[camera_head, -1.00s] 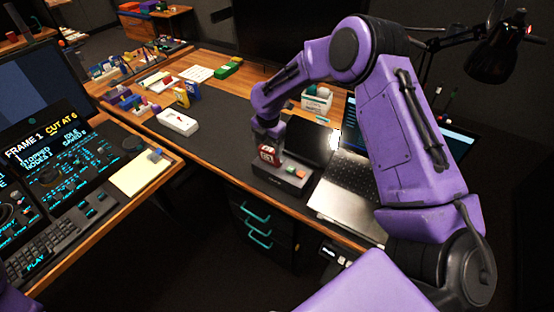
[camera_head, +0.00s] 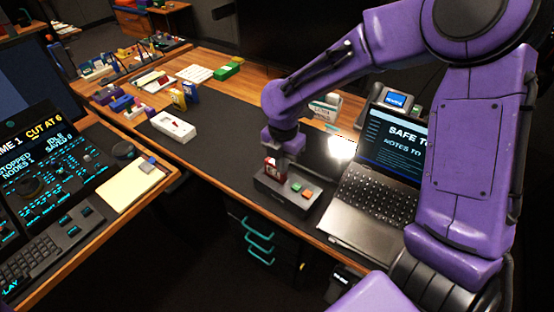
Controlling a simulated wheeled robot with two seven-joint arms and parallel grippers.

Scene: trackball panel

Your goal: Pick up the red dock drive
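The red dock drive (camera_head: 271,168), a small red block with a white label, stands at the left end of a dark grey dock (camera_head: 266,188). The dock has a green and an orange button on its top. My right gripper (camera_head: 282,158) points down at the drive from above, close over it and partly covering it. Its fingers are small and dark here, and I cannot tell whether they are closed on the drive. My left gripper is not in view.
An open laptop (camera_head: 372,189) stands right of the dock. A white tray (camera_head: 173,126) lies to the left on the dark mat (camera_head: 222,135). Blue and yellow boxes (camera_head: 184,95) stand further back. The mat between tray and dock is clear.

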